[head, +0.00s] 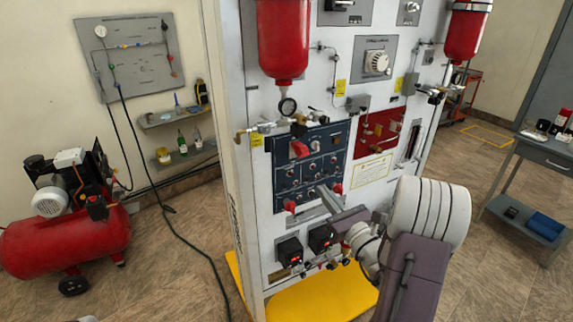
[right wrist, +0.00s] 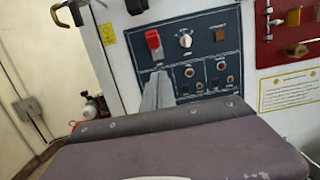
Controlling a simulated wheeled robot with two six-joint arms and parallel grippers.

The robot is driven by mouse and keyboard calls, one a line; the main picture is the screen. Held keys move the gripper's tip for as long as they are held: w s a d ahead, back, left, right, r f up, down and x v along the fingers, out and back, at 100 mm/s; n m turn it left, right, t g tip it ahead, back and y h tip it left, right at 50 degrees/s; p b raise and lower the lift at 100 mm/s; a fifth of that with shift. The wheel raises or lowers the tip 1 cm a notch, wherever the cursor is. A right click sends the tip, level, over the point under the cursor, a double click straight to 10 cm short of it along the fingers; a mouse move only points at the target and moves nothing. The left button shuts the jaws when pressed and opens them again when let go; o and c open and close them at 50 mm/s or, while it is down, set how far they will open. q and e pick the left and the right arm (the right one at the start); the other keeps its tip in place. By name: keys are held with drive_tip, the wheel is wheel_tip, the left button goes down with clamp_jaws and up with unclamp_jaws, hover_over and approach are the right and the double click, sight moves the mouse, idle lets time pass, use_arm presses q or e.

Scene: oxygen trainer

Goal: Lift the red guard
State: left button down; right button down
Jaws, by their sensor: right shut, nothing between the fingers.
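The red guard (head: 300,148) sits at the upper left of the dark blue control panel (head: 337,140). It also shows in the right wrist view (right wrist: 153,39), left of a white rotary knob (right wrist: 186,41). I cannot tell exactly how far it is tilted. My right gripper (head: 324,191) is shut and empty, in front of the panel's lower part and below the guard. In the right wrist view its grey fingers (right wrist: 156,90) point up toward the guard, with a visible gap below it. My left gripper is not in view.
Red knobs (head: 290,206) sit low near the panel. A red recessed panel (head: 380,131) is to the right. A red compressor (head: 65,240) stands at left, a grey side table (head: 545,150) at right.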

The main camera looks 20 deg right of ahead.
sight(301, 149)
drive_tip(key=w+r+p, duration=0.3)
drive_tip(key=w+r, duration=0.2)
drive_tip(key=w, duration=0.2)
drive_tip(key=shift+w+a+r+p, duration=0.15)
drive_tip(key=shift+w+a+p, duration=0.15)
drive_tip(key=shift+w+p, duration=0.1)
